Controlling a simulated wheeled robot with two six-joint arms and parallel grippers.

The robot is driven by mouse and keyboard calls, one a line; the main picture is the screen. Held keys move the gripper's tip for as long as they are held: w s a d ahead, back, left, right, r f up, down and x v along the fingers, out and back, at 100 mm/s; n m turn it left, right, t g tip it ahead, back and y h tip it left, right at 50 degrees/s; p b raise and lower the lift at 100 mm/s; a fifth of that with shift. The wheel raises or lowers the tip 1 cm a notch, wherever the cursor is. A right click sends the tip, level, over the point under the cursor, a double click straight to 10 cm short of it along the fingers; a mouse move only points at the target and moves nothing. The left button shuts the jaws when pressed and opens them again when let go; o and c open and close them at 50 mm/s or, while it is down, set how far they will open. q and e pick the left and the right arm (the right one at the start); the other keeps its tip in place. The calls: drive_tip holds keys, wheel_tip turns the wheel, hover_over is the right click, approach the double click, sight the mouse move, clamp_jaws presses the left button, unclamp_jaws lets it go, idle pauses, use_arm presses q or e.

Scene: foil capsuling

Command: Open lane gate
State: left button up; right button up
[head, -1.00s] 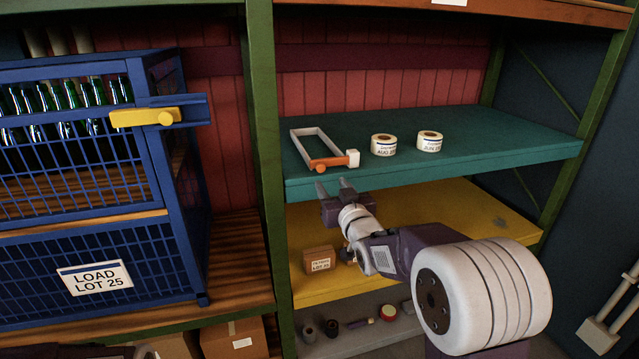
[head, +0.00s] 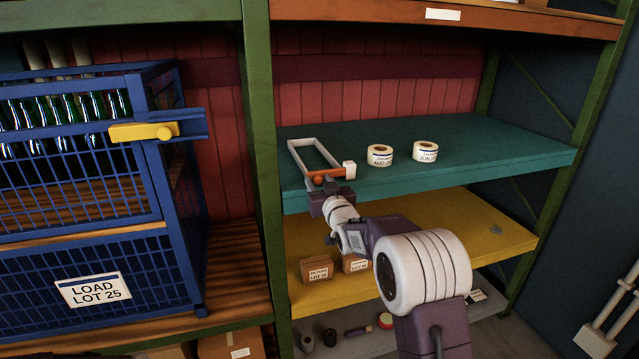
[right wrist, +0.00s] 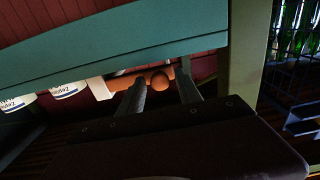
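A flat white rectangular frame with an orange front bar and knob, which looks like the lane gate (head: 313,156), lies on the teal shelf (head: 460,160). A small white block (head: 349,170) sits at the bar's right end. My right gripper (head: 322,184) is at the shelf's front edge, at the orange bar. In the right wrist view, its two fingers (right wrist: 160,88) are apart, with the round orange knob (right wrist: 160,81) showing between them; contact cannot be told. My left gripper is not in view.
Two label rolls (head: 380,155) (head: 425,151) stand right of the frame. A blue cage (head: 150,150) with a yellow latch (head: 143,131) and green bottles is at left. The green post (head: 262,200) separates the bays. Small boxes (head: 317,268) sit on the yellow shelf below.

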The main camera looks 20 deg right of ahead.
clamp_jaws()
idle(1.2)
